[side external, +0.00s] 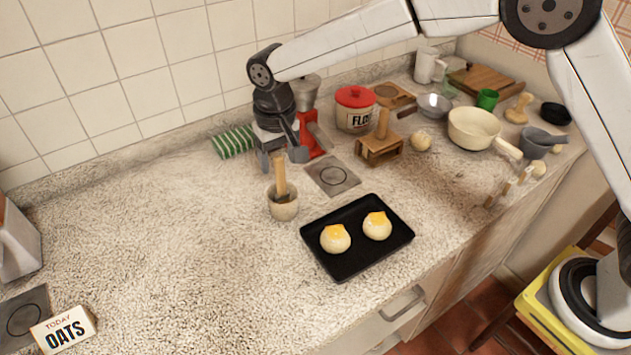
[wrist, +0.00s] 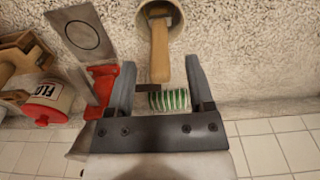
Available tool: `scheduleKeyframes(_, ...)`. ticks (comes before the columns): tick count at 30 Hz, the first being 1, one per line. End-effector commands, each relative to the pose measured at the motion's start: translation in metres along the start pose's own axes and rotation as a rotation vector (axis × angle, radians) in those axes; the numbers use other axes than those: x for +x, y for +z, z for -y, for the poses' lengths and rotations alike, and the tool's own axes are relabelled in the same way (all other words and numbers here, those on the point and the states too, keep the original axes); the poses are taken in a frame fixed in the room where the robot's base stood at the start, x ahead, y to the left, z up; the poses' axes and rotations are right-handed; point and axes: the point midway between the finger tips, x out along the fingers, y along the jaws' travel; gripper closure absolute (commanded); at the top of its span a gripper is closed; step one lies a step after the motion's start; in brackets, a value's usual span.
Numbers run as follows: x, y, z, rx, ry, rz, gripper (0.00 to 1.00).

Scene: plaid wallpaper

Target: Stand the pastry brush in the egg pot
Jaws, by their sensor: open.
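The egg pot (side external: 284,210), a small beige cup, stands on the counter left of the black tray; the wrist view shows its rim (wrist: 176,14) at the top. The wooden-handled pastry brush (side external: 280,178) stands in it, handle up and slightly tilted; its lower end is hidden inside the pot. My gripper (side external: 281,157) is open just above the pot, around the top of the handle. In the wrist view, the handle (wrist: 160,48) reaches between the spread fingers, with gaps on both sides.
A black tray (side external: 357,265) holds two glazed buns (side external: 335,239). A red grinder (side external: 314,135), a green striped cloth (side external: 233,141) and a flour tin (side external: 354,110) stand near the wall. A grey plate (side external: 332,176) lies right of the pot. The counter's left is mostly clear.

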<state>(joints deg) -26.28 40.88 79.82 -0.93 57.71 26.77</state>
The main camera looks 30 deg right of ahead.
Motion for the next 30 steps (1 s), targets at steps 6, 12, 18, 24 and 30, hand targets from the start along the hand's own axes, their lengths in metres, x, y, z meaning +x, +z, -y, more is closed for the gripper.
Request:
scheduleKeyframes(6,-0.029,0.0,0.0,0.0,-0.002,-0.003,0.32)
scheduleKeyframes(12,-0.053,0.0,0.0,0.0,-0.001,-0.002,0.32)
scheduleKeyframes(18,-0.063,0.0,0.0,0.0,0.0,0.001,0.32)
scheduleKeyframes(24,-0.064,0.0,0.0,0.0,0.0,0.0,0.32)
scheduleKeyframes(30,-0.064,0.0,0.0,0.0,0.0,0.0,0.32)
